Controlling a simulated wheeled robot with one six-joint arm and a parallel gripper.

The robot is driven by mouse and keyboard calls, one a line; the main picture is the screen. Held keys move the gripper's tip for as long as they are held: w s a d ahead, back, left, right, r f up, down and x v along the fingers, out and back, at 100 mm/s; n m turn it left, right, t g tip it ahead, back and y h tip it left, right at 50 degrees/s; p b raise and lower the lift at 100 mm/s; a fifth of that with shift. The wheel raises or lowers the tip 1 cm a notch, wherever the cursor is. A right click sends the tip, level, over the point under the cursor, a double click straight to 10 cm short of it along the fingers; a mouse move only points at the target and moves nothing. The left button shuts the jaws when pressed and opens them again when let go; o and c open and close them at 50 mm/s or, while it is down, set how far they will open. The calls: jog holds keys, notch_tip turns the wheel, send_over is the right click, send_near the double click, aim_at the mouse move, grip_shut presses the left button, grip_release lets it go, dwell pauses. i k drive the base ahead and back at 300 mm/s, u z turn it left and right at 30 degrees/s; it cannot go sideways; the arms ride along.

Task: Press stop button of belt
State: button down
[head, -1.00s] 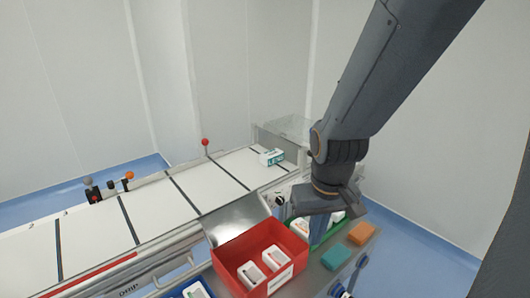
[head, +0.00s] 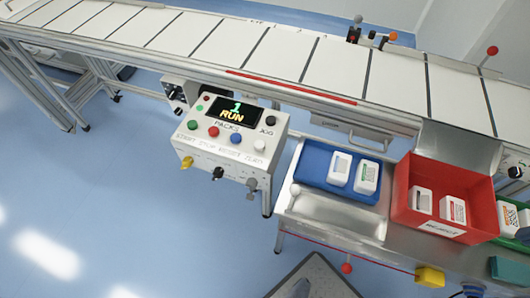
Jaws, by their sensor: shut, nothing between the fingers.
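In the head view a white control box (head: 228,150) stands in front of the conveyor belt (head: 285,55). Its dark display (head: 232,110) reads "1" and "RUN". Below the display is a row of buttons: green (head: 197,122), red (head: 213,131), blue (head: 236,139) and white. The lettering on the front edge seems to read START, STOP, RESET, ZERO, so the red one appears to be the stop button. A black knob (head: 271,121) marked JOG sits at the right. My gripper is not in view.
Right of the box, a steel bench holds a blue tray (head: 310,150) and a red reject bin (head: 401,190), both with white packs. A yellow block (head: 430,277) and a teal block (head: 508,269) lie near the front. Blue floor (head: 110,200) is clear at left.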

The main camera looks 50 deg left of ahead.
aim_at(213, 131)
jog(key=u, duration=2.35)
